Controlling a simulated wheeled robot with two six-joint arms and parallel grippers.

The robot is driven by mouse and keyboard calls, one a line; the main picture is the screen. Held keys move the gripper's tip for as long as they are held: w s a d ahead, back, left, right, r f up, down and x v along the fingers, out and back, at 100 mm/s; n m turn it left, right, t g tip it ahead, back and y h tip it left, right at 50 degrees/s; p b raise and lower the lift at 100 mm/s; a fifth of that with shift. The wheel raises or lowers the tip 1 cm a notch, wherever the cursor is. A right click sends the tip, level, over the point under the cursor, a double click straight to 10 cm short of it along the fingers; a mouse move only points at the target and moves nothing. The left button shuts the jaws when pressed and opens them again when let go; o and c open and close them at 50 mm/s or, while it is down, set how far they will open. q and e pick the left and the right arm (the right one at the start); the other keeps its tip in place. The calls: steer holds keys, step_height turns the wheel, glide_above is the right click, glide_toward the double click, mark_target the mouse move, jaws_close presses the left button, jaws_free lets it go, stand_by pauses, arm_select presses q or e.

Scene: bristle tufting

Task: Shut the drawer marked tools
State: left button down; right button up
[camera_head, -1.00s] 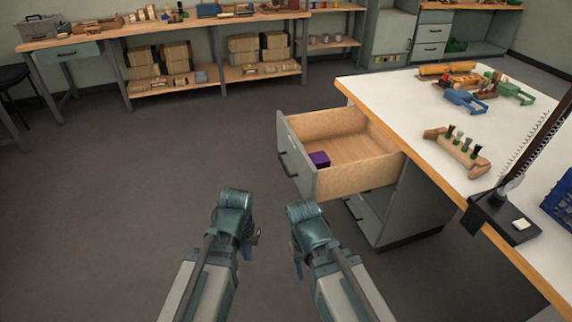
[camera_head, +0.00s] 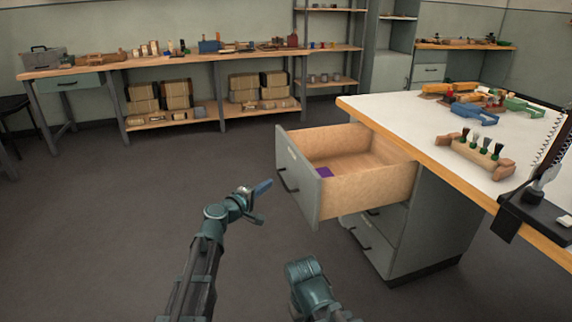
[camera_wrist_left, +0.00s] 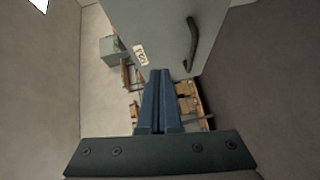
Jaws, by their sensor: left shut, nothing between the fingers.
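A grey drawer (camera_head: 298,180) with a wooden inside stands pulled out from the cabinet under the white-topped bench. A dark handle (camera_head: 286,180) is on its front. A small purple block (camera_head: 325,173) lies inside, partly hidden by the front wall. My left gripper (camera_head: 268,184) is shut and empty, a little to the left of the drawer front and apart from it. In the left wrist view, the shut blue fingers (camera_wrist_left: 160,75) point toward the grey front (camera_wrist_left: 170,20), with its handle (camera_wrist_left: 192,45) and a small label (camera_wrist_left: 140,55) too small to read. My right gripper's fingers are hidden.
The bench (camera_head: 385,112) carries toy-like parts and a wooden brush block (camera_head: 475,155). More grey drawer fronts (camera_head: 368,240) show below the open drawer. Open grey floor (camera_head: 130,200) lies left of the drawer. A long workbench (camera_head: 150,62) stands at the back.

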arm_select(q)
step_height(320, 180, up, 2)
steer(key=w+a+n+t+y, duration=0.1)
steer(key=w+a+n+t, duration=0.1)
steer(key=w+n, duration=0.1)
glide_toward(291, 155)
steer(key=w, duration=0.4)
steer(key=shift+w+d+r, duration=0.2)
steer(key=shift+d, duration=0.5)
steer(key=shift+w+d, duration=0.1)
steer(key=shift+d, duration=0.2)
steer(key=shift+w+d, duration=0.1)
steer(key=shift+d, duration=0.25)
